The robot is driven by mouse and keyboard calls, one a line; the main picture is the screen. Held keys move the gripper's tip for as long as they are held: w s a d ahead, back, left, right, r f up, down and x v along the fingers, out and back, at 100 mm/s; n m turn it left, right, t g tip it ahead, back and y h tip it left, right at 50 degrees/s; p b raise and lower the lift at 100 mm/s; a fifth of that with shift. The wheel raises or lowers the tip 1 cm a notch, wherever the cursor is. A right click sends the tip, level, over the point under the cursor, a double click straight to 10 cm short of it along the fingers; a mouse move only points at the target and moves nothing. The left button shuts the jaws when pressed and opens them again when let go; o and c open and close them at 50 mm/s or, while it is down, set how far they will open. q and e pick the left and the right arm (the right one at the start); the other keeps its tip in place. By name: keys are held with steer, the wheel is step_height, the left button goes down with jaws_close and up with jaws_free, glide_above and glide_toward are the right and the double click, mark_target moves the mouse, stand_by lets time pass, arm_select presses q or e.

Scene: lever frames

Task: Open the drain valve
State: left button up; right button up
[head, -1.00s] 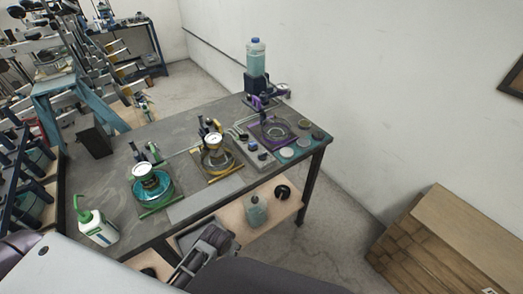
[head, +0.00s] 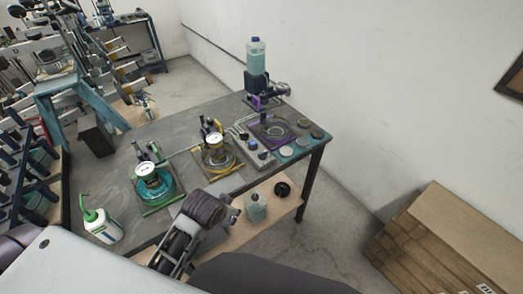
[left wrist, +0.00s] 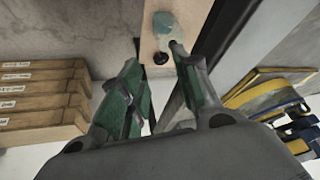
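The worktable (head: 105,180) carries three stations: a green-framed one (head: 155,184) and a yellow-framed one (head: 217,155), each with a round gauge, and a purple-framed one (head: 270,131) below a clear bottle (head: 256,58). Small fittings stand behind the gauges; I cannot tell which part is the drain valve. My left gripper (head: 234,213) is at the table's front edge, in front of the yellow station and near the lower shelf. In the left wrist view its green-padded fingers (left wrist: 157,65) are apart with nothing between them. My right gripper is not in view.
A squeeze bottle (head: 101,226) stands at the table's near left corner. A bottle (head: 256,208) and a black round part (head: 282,189) sit on the lower shelf (head: 270,226). Wooden boxes (head: 440,240) stand at the right. Floor between them is clear.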

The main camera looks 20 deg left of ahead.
arm_select(q)
steer(key=w+d+r+m+t+h, duration=0.1)
steer(key=w+d+r+m+t, duration=0.4)
steer(key=w+r, duration=0.6)
steer(key=w+d+r+m+t+h, duration=0.15)
steer(key=w+d+r+t, duration=0.5)
steer(key=r, duration=0.75)
steer(key=s+d+r+m+g+h, duration=0.2)
steer(key=d+r+m+g+h, duration=0.25)
steer(key=d+m+h, duration=0.6)
steer(key=s+d+r+m+g+h, duration=0.3)
steer(key=d+r+m+h, duration=0.3)
steer(key=m, duration=0.9)
steer(key=w+a+f+m+g+y, duration=0.1)
steer(key=a+f+m+g+y, duration=0.3)
steer(key=f, duration=0.3)
steer(key=a+f+m+g+y, duration=0.2)
steer(key=f+m+g+y, duration=0.1)
steer(key=f+m, duration=0.3)
steer(key=w+a+f+y, duration=0.1)
steer(key=w+a+y, duration=0.1)
steer(key=a, duration=0.5)
steer(key=w+a+f+t+y, duration=0.1)
steer(key=w+a+f+y, duration=0.1)
steer(key=a, duration=0.5)
steer(key=w+a+f+y, duration=0.2)
steer(key=a+y, duration=0.3)
steer(key=a, duration=0.3)
steer(key=shift+w+n, duration=0.4)
steer(key=shift+w, duration=0.4)
